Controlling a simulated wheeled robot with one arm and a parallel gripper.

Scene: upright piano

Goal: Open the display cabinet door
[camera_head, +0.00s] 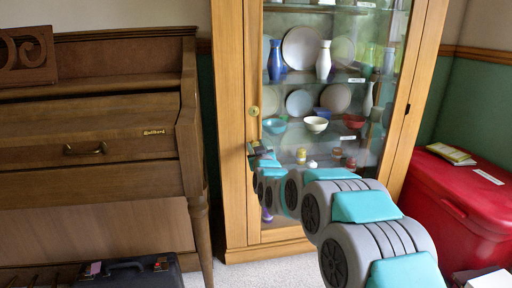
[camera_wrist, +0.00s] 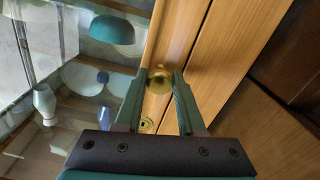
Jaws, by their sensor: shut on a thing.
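The wooden display cabinet (camera_head: 229,120) stands in the middle of the head view. Its glass door (camera_head: 290,150) has a wooden frame and looks shut, with no clear gap along its left edge. In the wrist view, a round brass knob (camera_wrist: 159,79) sits on the door frame (camera_wrist: 175,40). A brass keyhole plate (camera_wrist: 146,125) is near it. My gripper (camera_wrist: 160,77) has its fingertips on either side of the knob and is shut on it. In the head view my gripper (camera_head: 251,150) is at the door's left edge, and the knob is hidden there.
A brown upright piano (camera_head: 90,120) stands close on the left, with a black case (camera_head: 125,274) on the floor below it. A red chest (camera_head: 460,205) with a booklet (camera_head: 451,154) on it is at the right. Vases, plates and bowls fill the glass shelves. Carpet shows before the cabinet.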

